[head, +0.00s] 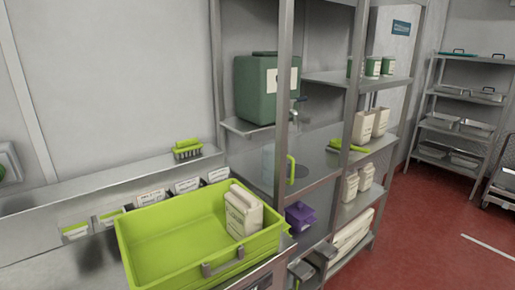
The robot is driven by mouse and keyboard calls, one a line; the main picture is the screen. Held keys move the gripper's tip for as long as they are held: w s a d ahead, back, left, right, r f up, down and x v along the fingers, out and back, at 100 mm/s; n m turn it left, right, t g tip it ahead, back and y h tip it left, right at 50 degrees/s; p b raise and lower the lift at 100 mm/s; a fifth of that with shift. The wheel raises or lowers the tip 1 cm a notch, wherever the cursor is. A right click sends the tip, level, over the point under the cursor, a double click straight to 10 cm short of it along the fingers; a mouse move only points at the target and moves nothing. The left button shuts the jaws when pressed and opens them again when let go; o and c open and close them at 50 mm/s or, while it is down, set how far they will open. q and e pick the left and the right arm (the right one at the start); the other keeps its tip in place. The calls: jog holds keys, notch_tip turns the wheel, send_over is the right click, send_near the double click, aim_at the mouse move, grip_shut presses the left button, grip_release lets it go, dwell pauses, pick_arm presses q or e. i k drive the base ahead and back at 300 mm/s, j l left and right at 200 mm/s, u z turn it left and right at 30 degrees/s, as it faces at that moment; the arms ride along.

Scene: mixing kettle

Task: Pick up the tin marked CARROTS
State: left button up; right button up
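Three green tins with pale labels stand in a row on the upper shelf at the right: a left tin (351,68), a middle tin (373,67) and a right tin (388,66). Their labels are too small to read, so I cannot tell which one is marked CARROTS. Two grey and dark blocks at the bottom edge, in front of the lower shelves, look like parts of my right gripper (312,263). I cannot tell its opening, and it is far below the tins. My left gripper is not in view.
A lime green crate (160,262) holds a cream container (243,211). A green dispenser (257,88) with a tap stands on the rack's left. Cream containers (362,127), a green brush (347,147) and a purple item (299,216) sit on lower shelves. Red floor (430,240) is clear at right.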

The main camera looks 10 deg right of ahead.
aim_at(372, 69)
jog(key=i+l, duration=0.15)
jog(key=l, duration=0.5)
jog(key=i+l+u, duration=0.15)
jog(key=l, duration=0.45)
jog(key=i+l, duration=0.15)
jog(key=l, duration=0.5)
jog(key=i+l+u, duration=0.1)
jog(key=l, duration=0.55)
jog(key=i+l+u, duration=0.1)
jog(key=l, duration=0.55)
jog(key=i+l, duration=0.15)
jog(key=l, duration=0.5)
jog(key=i+l, duration=0.1)
jog(key=l, duration=0.35)
jog(key=i+l, duration=0.1)
jog(key=l, duration=0.35)
jog(key=i+l+u, duration=0.1)
jog(key=l, duration=0.4)
